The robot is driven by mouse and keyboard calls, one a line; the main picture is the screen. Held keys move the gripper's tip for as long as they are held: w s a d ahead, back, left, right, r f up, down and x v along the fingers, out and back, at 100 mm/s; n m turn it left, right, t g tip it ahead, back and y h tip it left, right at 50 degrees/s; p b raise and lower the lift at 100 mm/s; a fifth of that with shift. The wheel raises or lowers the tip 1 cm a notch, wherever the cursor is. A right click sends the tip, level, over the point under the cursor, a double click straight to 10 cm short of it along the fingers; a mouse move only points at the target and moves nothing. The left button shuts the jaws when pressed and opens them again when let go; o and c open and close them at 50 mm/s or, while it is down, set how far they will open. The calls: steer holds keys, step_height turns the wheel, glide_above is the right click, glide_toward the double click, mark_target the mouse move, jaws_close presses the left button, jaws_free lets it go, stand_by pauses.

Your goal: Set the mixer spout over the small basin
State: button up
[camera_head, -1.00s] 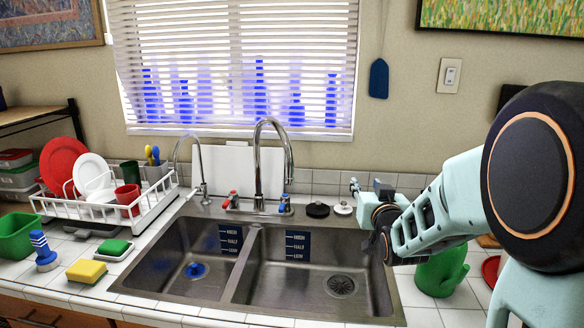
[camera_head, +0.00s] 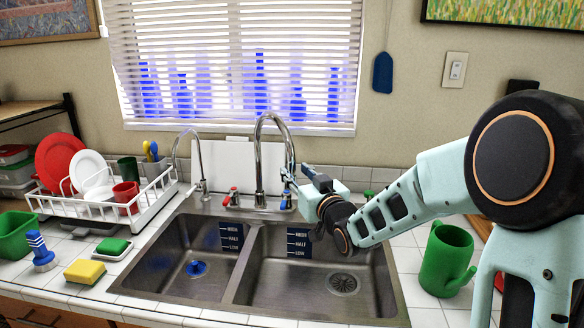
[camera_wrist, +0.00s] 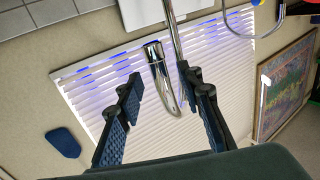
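The chrome mixer spout (camera_head: 258,150) rises behind the sink and arches to the right, its downturned end on the right basin's side. In the wrist view the spout's end (camera_wrist: 158,72) lies between the two fingers of my gripper (camera_wrist: 162,88). The fingers are open, with a visible gap to the left one; the right one is close to the pipe. In the head view my gripper (camera_head: 294,178) is at the spout's downturned end, partly hidden by my wrist. The left basin (camera_head: 168,262) looks narrower than the right basin (camera_head: 275,287).
Red (camera_head: 233,197) and blue (camera_head: 286,200) tap handles flank the spout's base. A thin second faucet (camera_head: 202,165) stands left. A white dish rack (camera_head: 150,205) is at left, and a green pitcher (camera_head: 440,262) stands right of the sink.

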mark_target(294, 170)
steer(key=shift+x, duration=1.7)
steer(key=shift+c, duration=0.7)
jaws_close()
